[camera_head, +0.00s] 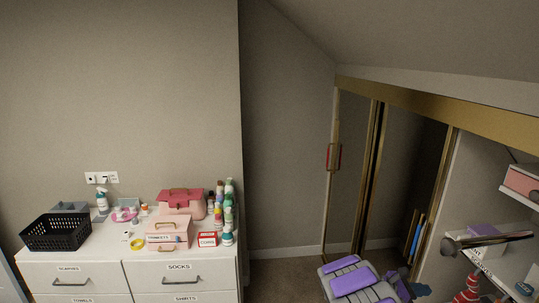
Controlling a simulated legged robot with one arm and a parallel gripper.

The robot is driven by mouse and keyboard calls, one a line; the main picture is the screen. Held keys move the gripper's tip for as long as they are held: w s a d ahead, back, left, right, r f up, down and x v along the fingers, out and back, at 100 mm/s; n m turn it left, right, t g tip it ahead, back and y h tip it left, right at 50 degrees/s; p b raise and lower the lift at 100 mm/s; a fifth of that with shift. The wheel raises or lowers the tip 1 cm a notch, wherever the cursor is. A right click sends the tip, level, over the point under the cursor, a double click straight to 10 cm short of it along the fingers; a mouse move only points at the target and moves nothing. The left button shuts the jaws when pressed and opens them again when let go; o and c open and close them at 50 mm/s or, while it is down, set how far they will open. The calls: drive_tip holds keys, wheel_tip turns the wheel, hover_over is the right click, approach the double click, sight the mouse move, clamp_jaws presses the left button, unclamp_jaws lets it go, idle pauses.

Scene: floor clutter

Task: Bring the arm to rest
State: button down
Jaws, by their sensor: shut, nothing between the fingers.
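Neither my arm nor my gripper can be made out in the head view. How the arm is held cannot be told from this picture.
A white dresser (180,269) stands at the lower left, bearing a black basket (56,232), pink boxes (170,232) and bottles. A grey and purple padded object (354,281) is at the bottom. A mirrored closet (350,170) and a shelf with a metal rod (490,240) are right.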

drive_tip(key=s+a+r+m+g+y, duration=0.2)
drive_tip(key=s+r+m, duration=0.35)
drive_tip(key=s, duration=0.25)
drive_tip(key=s+a+r+m+g+y, duration=0.1)
drive_tip(key=s+r+m+g+y, duration=0.2)
drive_tip(key=s+r, duration=0.45)
drive_tip(key=s+a+f+m+t+y+b, duration=0.1)
drive_tip(key=s+a+m+y, duration=0.3)
drive_tip(key=s+a, duration=0.9)
drive_tip(key=s+a+f+m+t+y+b, duration=0.1)
drive_tip(key=s+a+m+y, duration=0.4)
drive_tip(key=s+a, duration=0.8)
drive_tip(key=shift+s+a+f+t+y, duration=0.3)
drive_tip(key=shift+a+f+y, duration=0.55)
drive_tip(key=shift+a, duration=1.55)
drive_tip(key=shift+d+r, duration=0.1)
drive_tip(key=shift+d, duration=0.05)
